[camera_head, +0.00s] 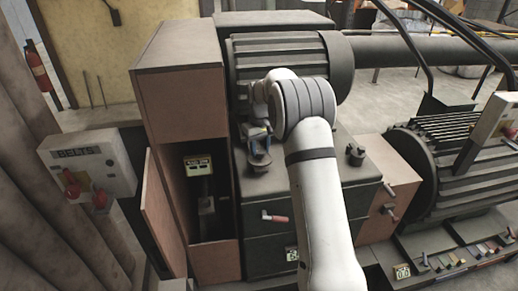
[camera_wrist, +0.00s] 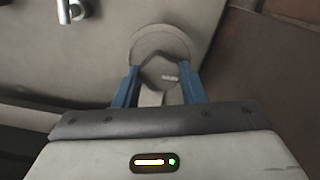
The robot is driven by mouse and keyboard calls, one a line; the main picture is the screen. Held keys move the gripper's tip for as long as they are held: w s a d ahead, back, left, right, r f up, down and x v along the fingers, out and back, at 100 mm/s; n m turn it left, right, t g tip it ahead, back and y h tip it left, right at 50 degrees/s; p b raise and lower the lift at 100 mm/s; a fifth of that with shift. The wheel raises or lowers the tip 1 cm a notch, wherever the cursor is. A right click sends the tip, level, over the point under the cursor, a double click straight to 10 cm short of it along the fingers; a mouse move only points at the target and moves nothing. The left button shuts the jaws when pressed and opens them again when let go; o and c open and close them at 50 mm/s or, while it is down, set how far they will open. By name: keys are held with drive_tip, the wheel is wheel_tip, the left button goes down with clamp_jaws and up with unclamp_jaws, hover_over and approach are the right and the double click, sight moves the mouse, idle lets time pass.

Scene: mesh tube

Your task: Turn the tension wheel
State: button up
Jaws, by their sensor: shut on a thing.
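A round grey knob on a wide disc-like base, apparently the tension wheel (camera_wrist: 160,40), sits on top of the machine's cabinet in the wrist view. My gripper (camera_wrist: 160,75) is shut on it, with one blue finger on each side of its raised middle part. In the head view my gripper (camera_head: 258,138) reaches down to the same dark knob (camera_head: 261,166) left of my white arm. The fingers hide part of the knob, and any mark showing its turn is too small to read.
A second dark knob (camera_head: 356,155) stands on the cabinet to the right of my arm. A red-tipped lever (camera_head: 275,218) is on the cabinet front. A ribbed drum (camera_head: 285,60) stands behind the arm.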

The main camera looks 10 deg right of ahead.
sight(260, 150)
drive_tip(key=m, duration=0.6)
idle(0.6)
drive_tip(key=o, duration=1)
drive_tip(key=shift+r, duration=0.1)
wheel_tip(260, 150, up, 8)
drive_tip(key=shift+f+b, duration=0.2)
drive_tip(key=shift+b, duration=0.4)
